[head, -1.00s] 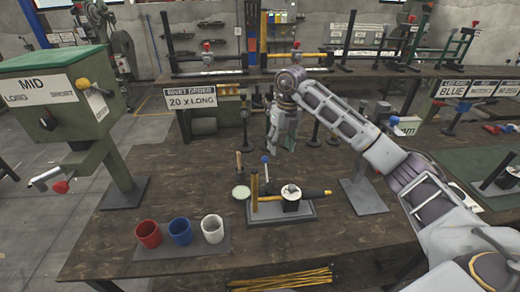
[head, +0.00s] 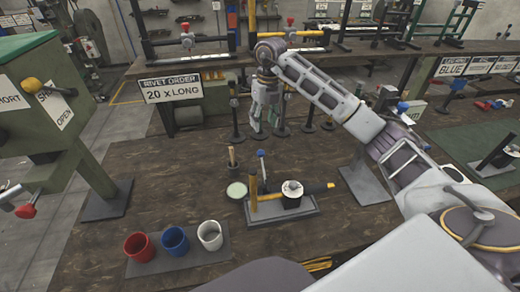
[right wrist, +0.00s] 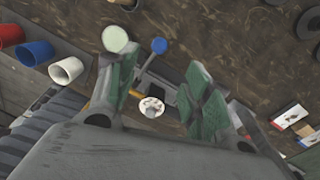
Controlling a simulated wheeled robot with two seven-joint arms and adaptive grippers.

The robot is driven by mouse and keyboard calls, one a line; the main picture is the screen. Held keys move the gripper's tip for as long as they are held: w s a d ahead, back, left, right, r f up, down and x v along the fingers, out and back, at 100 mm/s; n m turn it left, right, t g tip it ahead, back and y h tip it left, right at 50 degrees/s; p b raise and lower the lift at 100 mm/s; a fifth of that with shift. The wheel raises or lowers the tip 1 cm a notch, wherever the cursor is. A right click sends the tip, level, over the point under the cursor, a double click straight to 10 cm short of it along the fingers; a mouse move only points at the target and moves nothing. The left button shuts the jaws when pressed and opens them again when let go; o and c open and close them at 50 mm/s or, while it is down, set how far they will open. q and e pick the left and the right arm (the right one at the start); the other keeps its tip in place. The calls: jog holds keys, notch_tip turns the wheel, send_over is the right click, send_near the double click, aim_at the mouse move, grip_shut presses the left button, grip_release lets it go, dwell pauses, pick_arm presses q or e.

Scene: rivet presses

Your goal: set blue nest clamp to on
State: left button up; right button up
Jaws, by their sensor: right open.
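A lever with a blue ball knob (head: 261,154) stands upright on a small grey fixture plate (head: 298,213) in the middle of the bench. The plate also bears a yellow post, a yellow-and-black bar and a round white-topped part (head: 292,190). My right gripper (head: 265,130) is open and empty, pointing down above and behind the fixture, apart from the knob. In the right wrist view the blue knob (right wrist: 158,45) shows between the open green fingers (right wrist: 160,62), beyond them. Another blue knob (head: 402,106) is by my right arm, partly hidden. My left gripper is out of view.
Red (head: 139,246), blue (head: 174,240) and white (head: 210,235) cups stand on a grey mat at front left. A pale green disc (head: 237,190) lies left of the fixture. A green press (head: 60,120) stands at left. Several dark posts stand behind the gripper.

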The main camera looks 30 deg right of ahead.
aim_at(261, 151)
jog(key=f, duration=0.8)
jog(key=a+f+p, duration=0.1)
jog(key=f, duration=0.3)
jog(key=shift+s, duration=0.1)
jog(key=shift+f, duration=0.8)
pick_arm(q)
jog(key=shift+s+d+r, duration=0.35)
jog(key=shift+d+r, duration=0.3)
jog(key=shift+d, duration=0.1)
pick_arm(e)
jog(key=shift+f, duration=0.1)
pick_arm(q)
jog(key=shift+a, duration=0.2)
pick_arm(e)
jog(key=c, duration=0.8)
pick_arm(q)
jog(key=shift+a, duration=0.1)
pick_arm(e)
grip_shut()
